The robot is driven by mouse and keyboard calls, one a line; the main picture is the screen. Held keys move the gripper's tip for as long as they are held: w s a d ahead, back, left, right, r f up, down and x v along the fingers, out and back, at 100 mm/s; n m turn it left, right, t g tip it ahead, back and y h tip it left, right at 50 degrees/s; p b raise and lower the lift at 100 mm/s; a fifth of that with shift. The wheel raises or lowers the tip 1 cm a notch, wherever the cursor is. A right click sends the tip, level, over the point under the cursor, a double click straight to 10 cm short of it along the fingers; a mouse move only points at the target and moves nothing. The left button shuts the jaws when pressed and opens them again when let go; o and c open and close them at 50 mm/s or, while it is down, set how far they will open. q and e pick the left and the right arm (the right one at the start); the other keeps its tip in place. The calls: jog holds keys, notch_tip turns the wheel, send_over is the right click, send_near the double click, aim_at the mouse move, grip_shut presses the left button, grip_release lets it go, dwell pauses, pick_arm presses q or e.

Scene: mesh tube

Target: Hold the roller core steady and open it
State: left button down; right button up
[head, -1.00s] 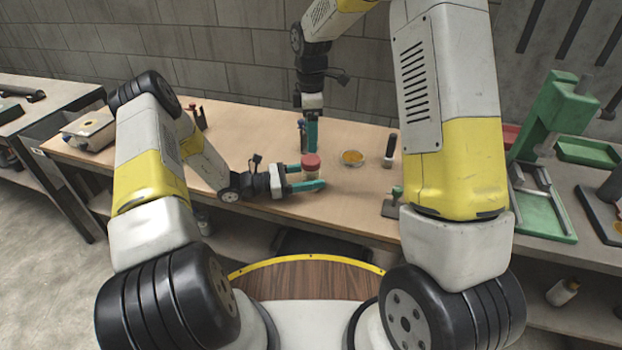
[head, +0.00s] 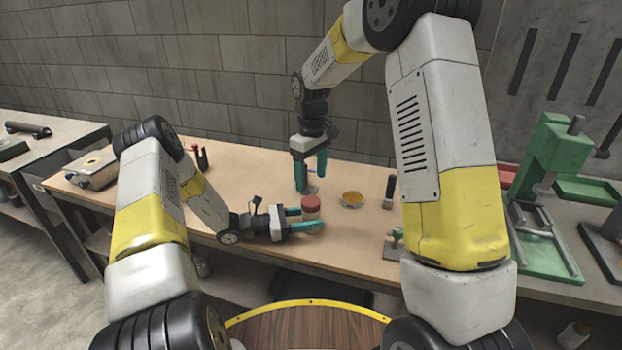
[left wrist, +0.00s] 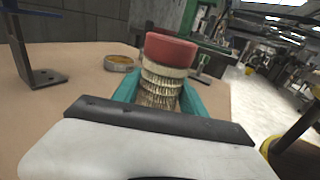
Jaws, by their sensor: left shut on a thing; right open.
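The roller core (head: 311,210) is a small upright cylinder with a red cap, at the middle of the wooden bench. In the left wrist view its ribbed, tan mesh-like body (left wrist: 160,86) shows below the red cap (left wrist: 171,49). My left gripper (head: 308,218) comes from the left and is shut on the body, with a teal finger on each side; the cap stands clear above the fingers. My right gripper (head: 311,181) points down behind the core, open, its teal fingers apart and away from the cap. The core's lower end is hidden in the wrist view.
A shallow dish with amber contents (head: 352,199) sits right of the core. A dark-handled tool (head: 389,190) stands beyond it. A green press (head: 548,170) is at the right, a metal box (head: 92,170) at the far left. Bench left of the core is mostly clear.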

aim_at(311, 201)
jog(key=m, duration=0.4)
jog(key=shift+m, duration=0.3)
jog(key=m, duration=1.2)
jog(key=shift+m, duration=0.4)
jog(key=m, duration=0.5)
jog(key=shift+f, duration=0.5)
notch_tip(311, 201, down, 7)
jog(key=shift+f, duration=0.1)
